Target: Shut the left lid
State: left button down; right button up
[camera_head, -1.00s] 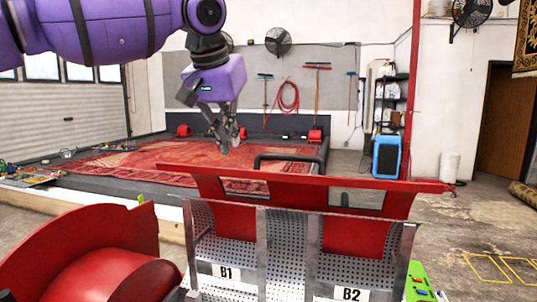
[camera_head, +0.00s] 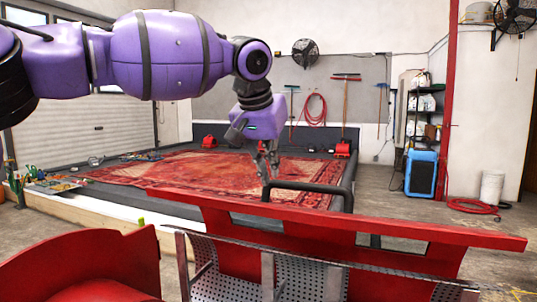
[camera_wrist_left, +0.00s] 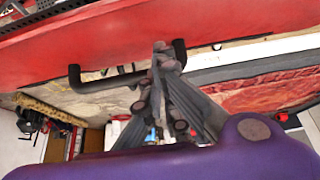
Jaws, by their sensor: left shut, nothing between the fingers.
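A red-topped metal unit with perforated bays stands in front of me. Its long red upper board (camera_head: 420,228) has a red panel (camera_head: 240,258) hanging behind the left bay. I cannot tell for sure which part is the left lid. A black bar handle (camera_head: 318,187) shows just beyond the board. My left gripper (camera_head: 266,178) points down by the handle's left end, above the board's far edge. In the left wrist view its fingers (camera_wrist_left: 160,48) are shut and empty, overlapping the handle (camera_wrist_left: 110,82); contact is unclear. My right gripper is out of view.
A curved red part (camera_head: 85,265) fills the lower left, beside the perforated bay (camera_head: 300,275). Behind lies a patterned red rug (camera_head: 200,172) on a low platform. A blue machine (camera_head: 421,172) and red hose (camera_head: 472,206) are at the right. Floor before the blue machine is clear.

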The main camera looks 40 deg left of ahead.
pick_arm(q)
jog(key=x, duration=0.4)
jog(key=shift+f, duration=0.1)
jog(key=s, duration=0.1)
jog(key=s+p, duration=0.1)
jog(key=s, duration=0.1)
jog(key=shift+d, duration=0.4)
jog(key=shift+s, duration=0.4)
jog(key=shift+d+f, duration=0.1)
jog(key=shift+f, duration=0.1)
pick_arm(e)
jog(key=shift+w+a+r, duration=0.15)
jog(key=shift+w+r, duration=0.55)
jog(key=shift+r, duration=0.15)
pick_arm(q)
jog(key=shift+s, duration=0.1)
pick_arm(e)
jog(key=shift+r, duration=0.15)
